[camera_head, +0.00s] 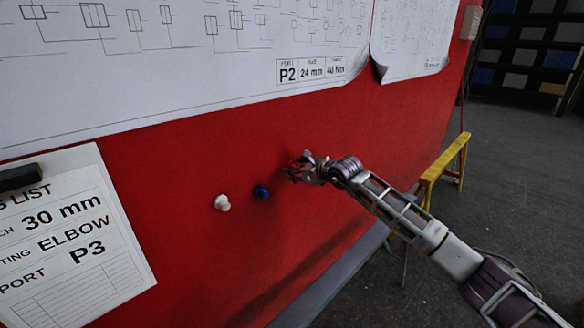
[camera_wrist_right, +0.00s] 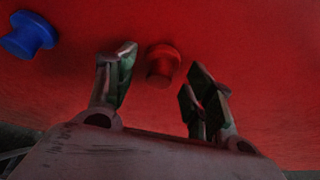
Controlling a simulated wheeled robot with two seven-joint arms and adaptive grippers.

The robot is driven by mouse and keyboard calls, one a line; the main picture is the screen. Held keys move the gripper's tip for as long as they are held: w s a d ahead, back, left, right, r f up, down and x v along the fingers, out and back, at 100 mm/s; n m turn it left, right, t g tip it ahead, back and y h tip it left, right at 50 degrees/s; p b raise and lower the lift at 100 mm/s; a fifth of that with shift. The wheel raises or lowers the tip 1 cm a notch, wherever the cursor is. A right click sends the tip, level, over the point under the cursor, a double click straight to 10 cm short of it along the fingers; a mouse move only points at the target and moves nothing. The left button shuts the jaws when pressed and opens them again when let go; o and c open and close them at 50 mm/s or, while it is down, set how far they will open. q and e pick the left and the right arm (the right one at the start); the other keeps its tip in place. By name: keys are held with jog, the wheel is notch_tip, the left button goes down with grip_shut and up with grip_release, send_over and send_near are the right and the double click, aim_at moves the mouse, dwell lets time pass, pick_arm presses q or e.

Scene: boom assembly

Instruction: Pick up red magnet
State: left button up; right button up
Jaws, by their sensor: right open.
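The red magnet (camera_wrist_right: 162,63) is stuck on the red board and shows in the right wrist view between the fingertips of my right gripper (camera_wrist_right: 160,85). In the head view my right gripper (camera_head: 298,168) is at the board and mostly hides the red magnet. The fingers are open, one on each side of the magnet, with visible gaps between them and it. I cannot tell how deep the fingers reach around it. My left gripper is not in view.
A blue magnet (camera_head: 261,192) and a white magnet (camera_head: 222,202) sit on the red board (camera_head: 190,150) to the left. Paper drawings (camera_head: 180,60) hang above, and a parts list (camera_head: 75,240) hangs at lower left. A yellow trestle (camera_head: 444,160) stands at right.

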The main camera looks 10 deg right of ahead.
jog(key=shift+w+a+f, duration=0.15)
jog(key=shift+w+a, duration=0.05)
jog(key=shift+w, duration=0.15)
dwell(0.3)
jog(key=c, duration=0.8)
jog(key=shift+c, duration=0.2)
